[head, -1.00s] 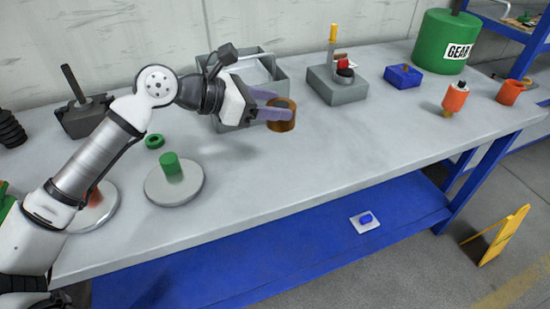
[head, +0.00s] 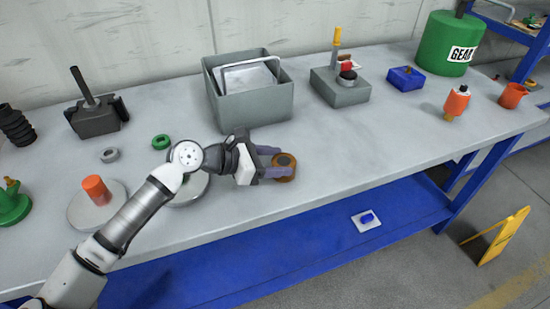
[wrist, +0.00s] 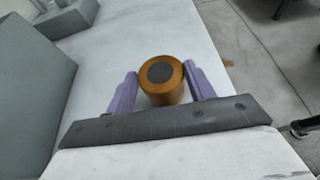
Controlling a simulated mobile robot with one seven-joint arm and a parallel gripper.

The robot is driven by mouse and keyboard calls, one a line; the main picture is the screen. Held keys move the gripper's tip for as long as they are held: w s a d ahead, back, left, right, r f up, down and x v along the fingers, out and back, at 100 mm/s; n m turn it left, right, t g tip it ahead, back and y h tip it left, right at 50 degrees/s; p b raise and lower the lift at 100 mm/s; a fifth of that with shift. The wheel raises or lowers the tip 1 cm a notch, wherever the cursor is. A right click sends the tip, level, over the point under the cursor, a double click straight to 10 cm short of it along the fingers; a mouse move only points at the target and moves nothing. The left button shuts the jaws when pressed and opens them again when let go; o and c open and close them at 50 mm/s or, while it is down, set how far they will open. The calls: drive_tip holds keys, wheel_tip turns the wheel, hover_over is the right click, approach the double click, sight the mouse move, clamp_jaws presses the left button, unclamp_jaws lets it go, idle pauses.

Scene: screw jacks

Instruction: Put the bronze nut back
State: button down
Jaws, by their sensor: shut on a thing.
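The bronze nut (head: 284,167) is a short orange-brown cylinder with a dark round centre. My gripper (head: 279,163) is shut on it near the front edge of the bench. In the wrist view the nut (wrist: 163,88) sits between the two purple fingers of my gripper (wrist: 162,88). Whether its underside touches the bench is hard to tell. A grey jack block with a yellow-topped post (head: 340,86) stands at the back, to the right of the grey bin. A round plate (head: 190,190) is mostly hidden behind my arm.
A grey bin (head: 250,105) stands behind my gripper. A plate with an orange stub (head: 96,190) and a green ring (head: 161,142) lie to the left. A blue block (head: 405,78) and an orange bottle (head: 456,103) are at the right.

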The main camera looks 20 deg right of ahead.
drive_tip(key=shift+f, duration=0.1)
drive_tip(key=c, duration=0.6)
unclamp_jaws()
drive_tip(key=shift+o, duration=0.2)
drive_tip(key=shift+a, duration=0.3)
drive_tip(key=b+v, duration=0.4)
drive_tip(key=v, duration=0.7)
drive_tip(key=shift+a+r, duration=0.2)
drive_tip(key=shift+r, duration=0.1)
drive_tip(key=shift+s, duration=0.1)
